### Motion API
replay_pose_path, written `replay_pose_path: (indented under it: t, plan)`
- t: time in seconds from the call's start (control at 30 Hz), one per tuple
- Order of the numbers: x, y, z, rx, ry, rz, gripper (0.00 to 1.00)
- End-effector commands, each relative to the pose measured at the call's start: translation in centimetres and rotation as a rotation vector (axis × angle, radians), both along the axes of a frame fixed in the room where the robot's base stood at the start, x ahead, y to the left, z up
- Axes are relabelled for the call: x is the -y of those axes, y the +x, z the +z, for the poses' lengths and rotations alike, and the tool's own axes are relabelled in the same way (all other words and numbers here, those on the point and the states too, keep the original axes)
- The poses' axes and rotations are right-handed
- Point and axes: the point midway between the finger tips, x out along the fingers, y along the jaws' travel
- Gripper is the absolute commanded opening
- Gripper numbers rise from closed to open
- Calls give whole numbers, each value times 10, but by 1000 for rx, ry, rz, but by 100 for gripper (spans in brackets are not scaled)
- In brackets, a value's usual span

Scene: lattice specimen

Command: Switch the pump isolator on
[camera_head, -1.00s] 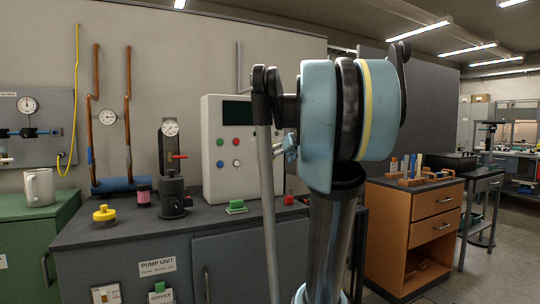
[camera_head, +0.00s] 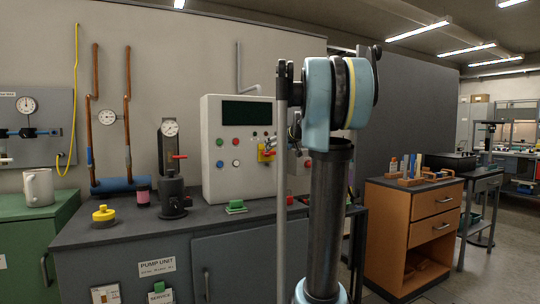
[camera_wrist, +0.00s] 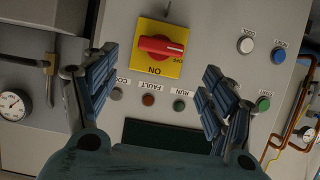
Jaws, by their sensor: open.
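The pump isolator is a red rotary knob (camera_wrist: 161,45) on a yellow plate (camera_wrist: 143,61), on the front of a pale control cabinet. In the wrist view the knob's bar lies roughly level, with ON printed below it and OFF at its right. The plate partly shows in the head view (camera_head: 262,157), beside my arm. My gripper (camera_wrist: 159,62) is open and empty. Its fingers are spread left and right of the plate in the wrist view, not seen touching the knob. The gap in depth cannot be told.
The cabinet (camera_head: 211,177) has a dark screen (camera_head: 247,111) and several buttons. FAULT (camera_wrist: 148,100) and RUN (camera_wrist: 179,104) lamps sit between my fingers in the wrist view. The dark bench (camera_head: 130,226) carries a gauge assembly, a yellow-topped item and a green block.

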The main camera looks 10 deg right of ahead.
Motion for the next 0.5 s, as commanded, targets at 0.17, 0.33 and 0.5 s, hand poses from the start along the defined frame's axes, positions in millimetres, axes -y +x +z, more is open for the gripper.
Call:
replay_pose_path:
  t: [0.17, 0.33, 0.5]
  plan:
    - [-9, 26, -11, 0, -1, 1, 77]
    - [-15, 47, -20, 1, -2, 1, 77]
    - [-20, 62, -27, 0, -1, 0, 77]
